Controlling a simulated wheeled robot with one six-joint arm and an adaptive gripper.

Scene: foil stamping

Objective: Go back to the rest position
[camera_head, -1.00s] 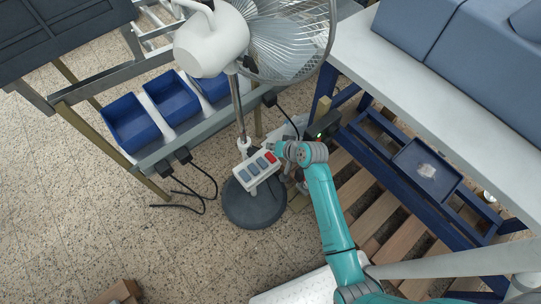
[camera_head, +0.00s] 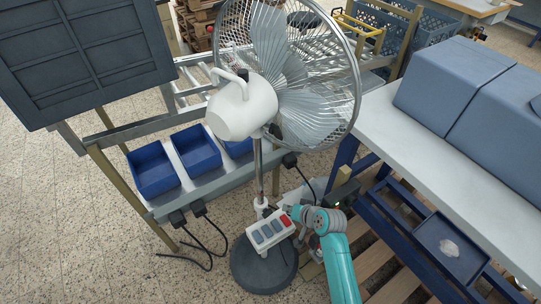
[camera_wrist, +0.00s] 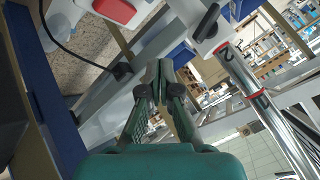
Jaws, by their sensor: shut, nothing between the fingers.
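My teal arm (camera_head: 337,265) reaches up from the bottom of the head view, its wrist beside the fan's control box (camera_head: 270,233). My gripper (camera_wrist: 159,68) shows in the wrist view with its two dark green fingers together and nothing between them. In the head view its fingertips are hard to make out. The control box has grey buttons and one red button (camera_head: 286,221); the red button also shows at the top of the wrist view (camera_wrist: 115,10). The standing fan (camera_head: 243,107) rises behind the box on a metal pole and round dark base (camera_head: 264,272).
Blue bins (camera_head: 155,171) sit on a rack at left. A white-topped bench (camera_head: 390,135) with blue-grey blocks stands at right, a wooden pallet below it. Black cables (camera_head: 205,235) hang to the floor. Floor at lower left is clear.

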